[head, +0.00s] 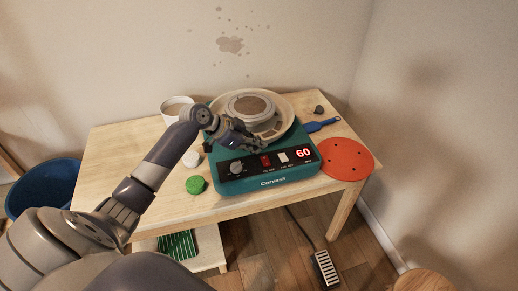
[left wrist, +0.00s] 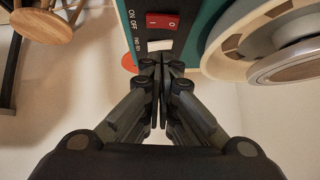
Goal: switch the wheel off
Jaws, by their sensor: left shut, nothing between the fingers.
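The teal pottery wheel (head: 262,182) stands on the wooden table. Its front panel carries a grey knob (head: 236,167), a red on/off switch (head: 265,160), a white switch (head: 284,157) and a red display (head: 303,153) reading 60. My left gripper (head: 257,149) is shut and empty, just above the panel near the red switch. In the left wrist view the shut fingertips (left wrist: 160,62) point toward the white switch (left wrist: 160,45), with the red switch (left wrist: 162,22) just beyond. I cannot tell whether they touch the panel. My right gripper is out of view.
The wheel's cream basin (head: 286,102) rises behind the panel. A white cup (head: 177,109), a green lid-like disc (head: 195,185), a red round bat (head: 346,159) and a blue tool (head: 321,126) lie around the wheel. A foot pedal (head: 325,269) is on the floor.

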